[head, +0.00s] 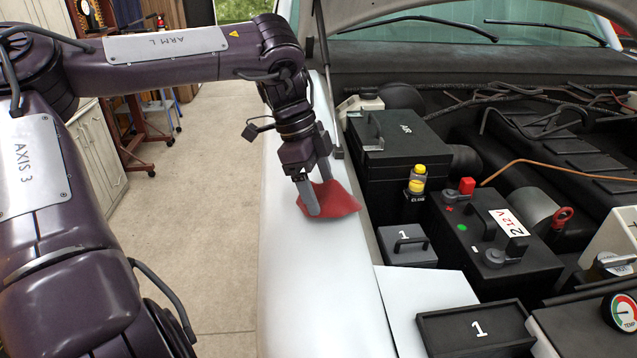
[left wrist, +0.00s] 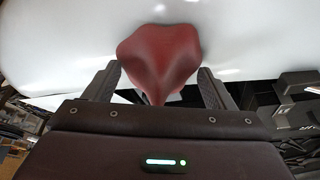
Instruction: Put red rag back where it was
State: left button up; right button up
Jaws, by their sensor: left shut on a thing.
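The red rag (head: 338,199) is at the white fender (head: 318,290) of the truck, beside the engine bay. My left gripper (head: 318,198) points down at the fender and is shut on the rag, which bunches up between its fingers. In the left wrist view the rag (left wrist: 160,60) shows as a folded red lump between the two fingers (left wrist: 158,88), with the white fender behind it. I cannot tell whether the rag's underside touches the fender. My right gripper is not in view.
The engine bay holds a black box (head: 395,145), a yellow-capped bottle (head: 417,178), a battery (head: 495,240) and a small box marked 1 (head: 407,246). A hood prop rod (head: 326,80) rises close behind my left gripper. The fender's front part is clear.

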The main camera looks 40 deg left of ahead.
pick_arm(q)
jog(key=shift+a+f, duration=0.1)
jog(key=shift+f, duration=0.15)
jog(key=shift+f, duration=0.3)
jog(key=o, duration=0.9)
jog(key=shift+o, duration=0.2)
jog(key=shift+r, duration=0.15)
